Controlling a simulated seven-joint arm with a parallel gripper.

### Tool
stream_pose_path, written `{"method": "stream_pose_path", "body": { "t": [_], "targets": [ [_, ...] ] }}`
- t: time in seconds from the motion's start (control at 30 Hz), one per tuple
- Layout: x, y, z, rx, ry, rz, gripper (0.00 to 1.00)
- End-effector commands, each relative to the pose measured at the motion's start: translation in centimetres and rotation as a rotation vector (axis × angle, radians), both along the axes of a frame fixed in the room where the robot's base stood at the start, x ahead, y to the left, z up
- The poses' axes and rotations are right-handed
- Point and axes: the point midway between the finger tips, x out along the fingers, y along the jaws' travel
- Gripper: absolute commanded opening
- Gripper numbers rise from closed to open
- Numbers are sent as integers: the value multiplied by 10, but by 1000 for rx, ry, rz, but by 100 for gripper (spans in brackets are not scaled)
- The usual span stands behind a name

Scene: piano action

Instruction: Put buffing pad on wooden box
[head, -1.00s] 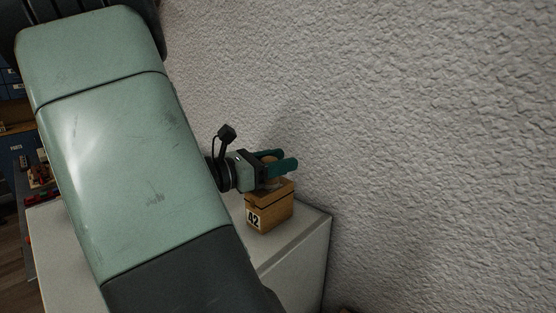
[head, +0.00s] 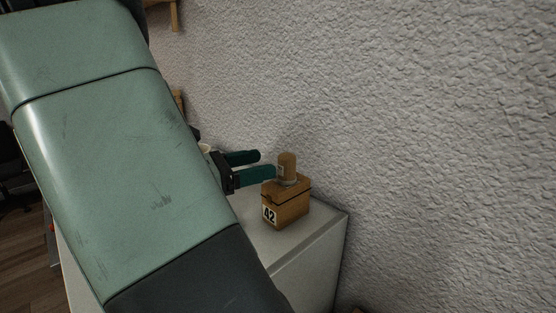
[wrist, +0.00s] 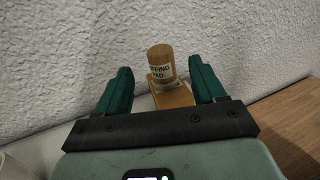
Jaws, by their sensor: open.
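The buffing pad (head: 288,167) is a small tan cylinder with a pale label. It stands upright on top of the wooden box (head: 290,207), which carries a "42" tag. In the wrist view the buffing pad (wrist: 160,62) shows its lettering, with the wooden box (wrist: 172,96) beneath it. My gripper (head: 267,164) has dark green fingers, spread apart and empty, to the left of the pad in the head view. In the wrist view my gripper (wrist: 160,78) has one finger on each side of the pad's line, with gaps between.
The box stands on a white cabinet top (head: 318,225) close to a rough grey wall (head: 420,120). My large green arm covers the left of the head view. A brown wooden surface (wrist: 295,125) shows at right in the wrist view.

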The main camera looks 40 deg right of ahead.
Motion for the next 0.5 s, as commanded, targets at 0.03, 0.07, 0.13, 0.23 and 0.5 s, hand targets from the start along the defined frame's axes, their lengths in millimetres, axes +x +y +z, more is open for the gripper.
{"method": "stream_pose_path", "body": {
  "t": [0.03,0.07,0.13,0.23,0.5],
  "targets": [
    [3,7,0,0,0,4,69],
    [4,11,0,0,0,3,69],
    [6,17,0,0,0,1,69],
    [7,22,0,0,0,1,69],
    [-19,29,0,142,-169,-63,69]
  ]
}}
